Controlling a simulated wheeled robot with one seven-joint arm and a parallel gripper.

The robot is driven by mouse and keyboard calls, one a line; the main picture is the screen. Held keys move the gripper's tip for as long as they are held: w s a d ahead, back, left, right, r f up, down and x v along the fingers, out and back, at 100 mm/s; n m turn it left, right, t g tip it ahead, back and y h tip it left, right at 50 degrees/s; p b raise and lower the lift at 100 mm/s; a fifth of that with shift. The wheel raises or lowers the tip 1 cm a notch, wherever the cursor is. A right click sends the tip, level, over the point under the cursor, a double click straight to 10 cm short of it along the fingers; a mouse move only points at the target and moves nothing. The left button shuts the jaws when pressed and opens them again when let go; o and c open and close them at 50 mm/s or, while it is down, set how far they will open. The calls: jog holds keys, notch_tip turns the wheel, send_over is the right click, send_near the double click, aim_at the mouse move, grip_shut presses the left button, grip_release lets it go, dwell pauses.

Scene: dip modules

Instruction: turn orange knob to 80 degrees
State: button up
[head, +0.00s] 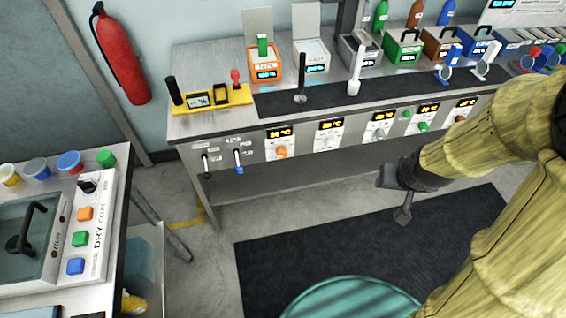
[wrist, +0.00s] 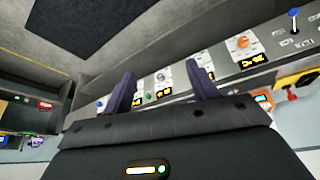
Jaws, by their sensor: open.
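The orange knob (head: 282,152) is on a white panel at the left of the row on the bench's front face, below a small lit display (head: 280,133) whose digits are too small to read surely. In the wrist view the orange knob (wrist: 243,42) shows at the upper right, beyond the right finger. My gripper (head: 393,197) is open and empty, in the air in front of the bench, to the right of the orange knob and lower in the head picture. In the wrist view its two fingers (wrist: 161,72) are spread apart, touching nothing.
More panels with white and green knobs (head: 422,126) run to the right. A blue-tipped lever (head: 239,169) and a second lever are left of the orange knob. Coloured baths (head: 264,72) stand on the bench. A dry-coat unit (head: 95,230) is at left.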

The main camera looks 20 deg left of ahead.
jog(key=w+a+f+n+t+y+b, duration=0.25)
jog(key=w+a+f+b, duration=0.25)
jog(key=a+f, duration=0.3)
jog(key=w+a+f+n+t+y+b, duration=0.15)
jog(key=w+a+f+t+b, duration=0.3)
jog(key=f, duration=0.45)
jog(key=s+a+f+n+t+y+b, duration=0.3)
jog(key=a+f+y+b, duration=0.2)
jog(key=a+f, duration=0.8)
jog(key=b, duration=0.3)
jog(key=shift+f+b, duration=0.35)
jog(key=shift+a, duration=0.1)
send_near(283, 156)
jog(key=shift+t, duration=0.3)
jog(key=x, duration=0.9)
jog(key=shift+s+a+f, duration=0.15)
jog(key=shift+f, duration=0.1)
